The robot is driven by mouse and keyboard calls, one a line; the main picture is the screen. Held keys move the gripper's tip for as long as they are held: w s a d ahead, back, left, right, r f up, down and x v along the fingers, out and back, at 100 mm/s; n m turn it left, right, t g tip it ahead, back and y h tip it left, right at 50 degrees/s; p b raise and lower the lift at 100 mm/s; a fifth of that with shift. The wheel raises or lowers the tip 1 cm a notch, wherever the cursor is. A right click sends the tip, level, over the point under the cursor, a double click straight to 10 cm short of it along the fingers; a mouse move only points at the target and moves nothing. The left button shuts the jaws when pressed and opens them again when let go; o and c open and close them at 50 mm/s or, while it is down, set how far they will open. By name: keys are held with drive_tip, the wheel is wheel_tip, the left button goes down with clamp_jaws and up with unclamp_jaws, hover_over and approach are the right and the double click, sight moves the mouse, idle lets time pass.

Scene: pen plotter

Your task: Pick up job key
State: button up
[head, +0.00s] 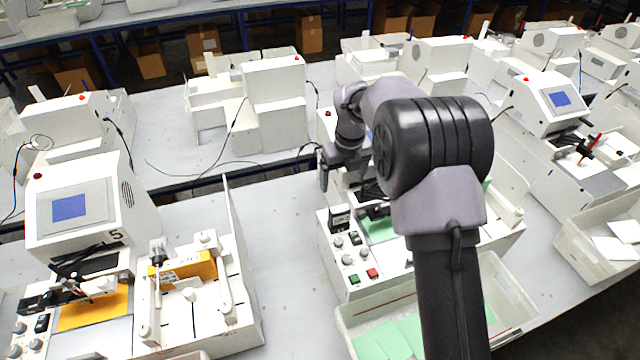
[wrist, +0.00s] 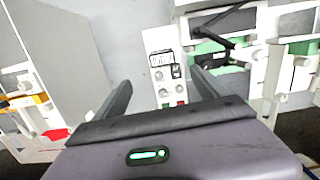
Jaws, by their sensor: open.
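My gripper (wrist: 160,79) is open, with its two dark fingers spread and nothing between them. In the head view my gripper (head: 324,174) hangs above the back of the middle plotter, partly hidden by my arm. Beyond the fingers in the wrist view is that plotter's white control panel (wrist: 151,40). It carries a small black-and-white labelled piece (wrist: 161,58), a black switch (wrist: 176,71) and grey knobs. The labelled piece also shows in the head view (head: 340,217). I cannot tell for sure which piece is the job key.
A left plotter (head: 110,197) with a blue screen and orange sheet stands beside bare grey table. A bin (head: 517,291) with green sheets stands in front of the middle plotter. Another bin (head: 570,238) with white sheets is at right. More machines stand behind.

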sight(339, 215)
drive_tip(key=f, duration=0.6)
drive_tip(key=w+f+p, duration=0.1)
drive_tip(key=f, duration=0.5)
drive_tip(key=w+f, duration=0.1)
drive_tip(key=f, duration=0.5)
drive_tip(key=shift+w+a, duration=0.1)
drive_tip(key=shift+a, duration=0.05)
drive_tip(key=c, duration=1.4)
